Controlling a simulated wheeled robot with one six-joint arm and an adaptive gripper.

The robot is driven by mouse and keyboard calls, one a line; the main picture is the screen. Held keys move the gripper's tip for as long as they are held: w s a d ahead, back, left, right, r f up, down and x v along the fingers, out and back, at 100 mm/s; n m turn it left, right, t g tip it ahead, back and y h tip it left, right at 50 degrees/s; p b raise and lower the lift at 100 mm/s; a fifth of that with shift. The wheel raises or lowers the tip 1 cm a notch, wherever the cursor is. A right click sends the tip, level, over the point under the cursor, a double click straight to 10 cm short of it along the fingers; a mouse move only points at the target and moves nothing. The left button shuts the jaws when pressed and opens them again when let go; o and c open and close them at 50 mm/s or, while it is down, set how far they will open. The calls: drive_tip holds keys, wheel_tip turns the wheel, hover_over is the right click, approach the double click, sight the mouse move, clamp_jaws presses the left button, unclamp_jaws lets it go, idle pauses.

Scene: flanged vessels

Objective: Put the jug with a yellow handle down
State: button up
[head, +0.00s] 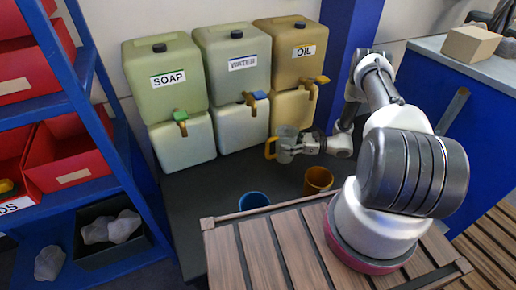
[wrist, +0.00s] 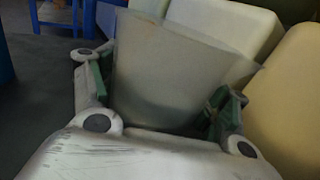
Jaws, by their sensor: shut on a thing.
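The jug (head: 286,131) is clear or greyish with a yellow handle (head: 269,149) on its left side. My gripper (head: 291,150) is shut on the jug's body, in front of the lower white containers. In the wrist view the translucent jug (wrist: 167,72) sits between the two fingers of my gripper (wrist: 160,100). The handle is not visible there. The jug's base is hidden by my gripper, so I cannot tell whether it touches the dark grey table (head: 195,195).
Soap (head: 165,75), water (head: 235,62) and oil (head: 290,52) containers with taps stand behind the jug. A blue cup (head: 254,201) and an orange-brown cup (head: 318,180) stand nearer me. A blue shelf (head: 75,90) is at left. The table's left part is clear.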

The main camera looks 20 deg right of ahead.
drive_tip(key=w+a+f, duration=0.3)
drive_tip(key=w+a, duration=0.1)
drive_tip(key=a, duration=0.6)
drive_tip(key=shift+w+a+f, duration=0.15)
drive_tip(key=shift+f, duration=0.05)
drive_tip(key=shift+f, duration=0.2)
drive_tip(key=o, duration=1.2)
